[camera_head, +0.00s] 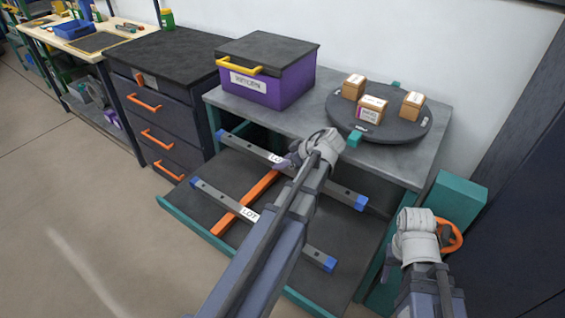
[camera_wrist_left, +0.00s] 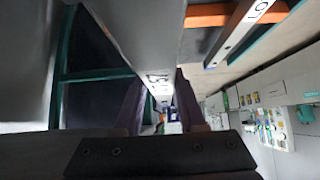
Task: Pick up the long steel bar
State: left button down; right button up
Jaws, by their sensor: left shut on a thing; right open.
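The far steel bar (camera_head: 335,186) looks the longer. My left gripper (camera_head: 287,161) is shut on it near its label, and the bar also shows between the fingers in the left wrist view (camera_wrist_left: 157,50). The near steel bar (camera_head: 285,236) lies apart from the gripper and also shows in the left wrist view (camera_wrist_left: 240,28). My right gripper (camera_head: 437,238) is open at the right, its fingers mostly hidden by my wrist.
An orange strip (camera_head: 235,208) crosses under the near bar. Above the tray, a grey worktop (camera_head: 325,124) carries a purple box (camera_head: 266,85) and a dark turntable (camera_head: 350,118) with small cartons. A teal block (camera_head: 455,197) and an orange ring (camera_head: 457,236) are near my right gripper. Drawers stand left.

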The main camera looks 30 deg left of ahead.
pick_arm(q)
notch_tip(320, 180, up, 6)
jog(key=p, duration=0.5)
jog(key=shift+r, duration=0.25)
notch_tip(320, 180, up, 9)
jog(key=p, duration=0.8)
jog(key=shift+p, duration=0.4)
jog(key=shift+a+f, duration=0.1)
